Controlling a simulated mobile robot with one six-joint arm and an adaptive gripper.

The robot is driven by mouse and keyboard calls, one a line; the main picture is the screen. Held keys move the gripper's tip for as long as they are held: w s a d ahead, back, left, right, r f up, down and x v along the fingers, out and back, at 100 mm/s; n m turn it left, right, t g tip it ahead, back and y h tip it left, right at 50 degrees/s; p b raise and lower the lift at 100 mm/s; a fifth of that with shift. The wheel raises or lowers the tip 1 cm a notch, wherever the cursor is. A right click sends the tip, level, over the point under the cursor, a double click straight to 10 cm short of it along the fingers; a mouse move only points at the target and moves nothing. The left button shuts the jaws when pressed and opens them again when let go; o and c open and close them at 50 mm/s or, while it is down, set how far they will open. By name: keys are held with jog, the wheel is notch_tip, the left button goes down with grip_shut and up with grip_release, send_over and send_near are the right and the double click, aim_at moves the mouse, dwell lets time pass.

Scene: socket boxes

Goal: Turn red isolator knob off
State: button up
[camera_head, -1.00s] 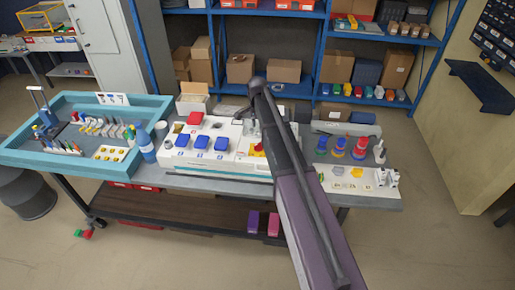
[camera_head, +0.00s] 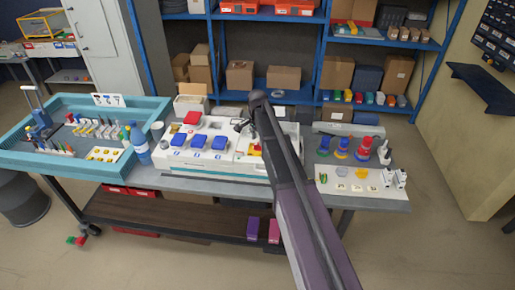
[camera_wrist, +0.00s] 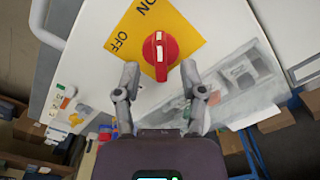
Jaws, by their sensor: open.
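The red isolator knob (camera_wrist: 160,52) sits on a yellow plate (camera_wrist: 126,34) marked ON and OFF, on the white panel box. In the wrist view its grip bar with a white line points roughly up and down the picture, and neither end clearly lines up with OFF. My gripper (camera_wrist: 160,80) is open, its two fingers on either side of the knob's lower part, with gaps visible. I cannot tell whether they touch it.
Blue socket covers (camera_head: 199,141) and a red one (camera_head: 193,118) are on the panel box. Red and blue connectors (camera_head: 362,147) stand right. Shelves (camera_head: 270,103) rise behind.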

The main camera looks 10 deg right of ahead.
aim_at(258, 145)
jog(key=shift+f+b, duration=1.05)
jog(key=shift+f, duration=0.35)
grip_shut()
